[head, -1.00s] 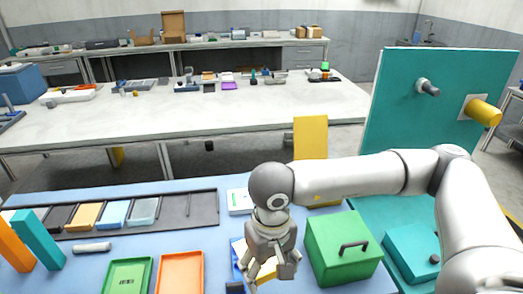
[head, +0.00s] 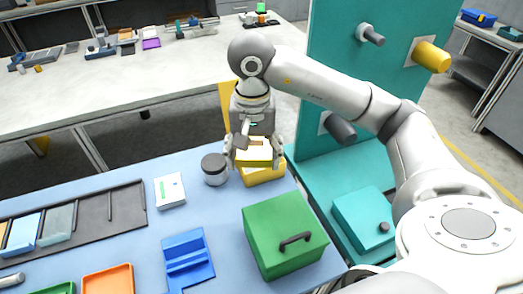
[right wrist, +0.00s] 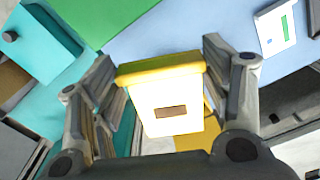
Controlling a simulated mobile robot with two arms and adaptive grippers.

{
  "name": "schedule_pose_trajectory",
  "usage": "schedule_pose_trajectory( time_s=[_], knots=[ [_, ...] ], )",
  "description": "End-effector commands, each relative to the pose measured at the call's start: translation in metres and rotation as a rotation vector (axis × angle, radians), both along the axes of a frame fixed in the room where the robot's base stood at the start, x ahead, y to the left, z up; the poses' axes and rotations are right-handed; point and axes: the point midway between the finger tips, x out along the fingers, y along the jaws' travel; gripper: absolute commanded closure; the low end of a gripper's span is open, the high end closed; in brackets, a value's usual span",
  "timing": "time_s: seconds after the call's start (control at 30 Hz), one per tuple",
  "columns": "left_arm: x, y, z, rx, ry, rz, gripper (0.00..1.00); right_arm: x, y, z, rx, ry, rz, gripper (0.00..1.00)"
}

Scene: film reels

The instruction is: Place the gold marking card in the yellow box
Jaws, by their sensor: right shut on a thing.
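My right gripper (head: 254,154) is shut on the gold marking card (head: 254,150). In the right wrist view the card (right wrist: 164,112) sits between the two fingers, with a yellow edge and a white face bearing a small brown mark. The yellow box (head: 264,177) stands on the blue work surface under the gripper. Its yellow upright lid (head: 227,110) shows behind my wrist. The card appears above or at the opening of the box; the gripper hides whether they touch. My left gripper is out of view.
A grey-lidded jar (head: 214,170) stands just left of the yellow box. A green box (head: 284,236) with a dark handle stands in front. A blue holder (head: 187,258) and a white card (head: 170,190) lie left. A teal panel (head: 352,90) rises on the right.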

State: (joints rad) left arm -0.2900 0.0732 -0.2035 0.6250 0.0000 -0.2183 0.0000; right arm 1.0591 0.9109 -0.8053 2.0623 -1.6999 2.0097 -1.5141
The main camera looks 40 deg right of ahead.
Motion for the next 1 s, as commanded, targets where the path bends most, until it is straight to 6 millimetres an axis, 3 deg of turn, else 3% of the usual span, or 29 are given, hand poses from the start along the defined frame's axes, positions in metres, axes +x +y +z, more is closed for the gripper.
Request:
schedule_pose_trajectory(
  time_s=[0.2,0.37,0.53,0.7,1.0],
  knots=[
    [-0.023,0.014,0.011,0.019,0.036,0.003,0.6,0.037,-0.027,-0.018,0.001,0.007,-0.007,0.58],
    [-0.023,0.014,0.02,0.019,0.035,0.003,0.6,0.065,-0.046,-0.033,0.001,0.006,-0.005,0.58],
    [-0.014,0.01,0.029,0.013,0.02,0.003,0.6,0.087,-0.062,-0.066,0.001,0.007,-0.003,0.58],
    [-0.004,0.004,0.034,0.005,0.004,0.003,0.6,0.101,-0.07,-0.085,0.002,0.002,0.0,0.58],
    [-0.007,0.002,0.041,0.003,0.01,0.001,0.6,0.107,-0.076,-0.102,0.0,0.006,0.001,0.58]
  ],
)
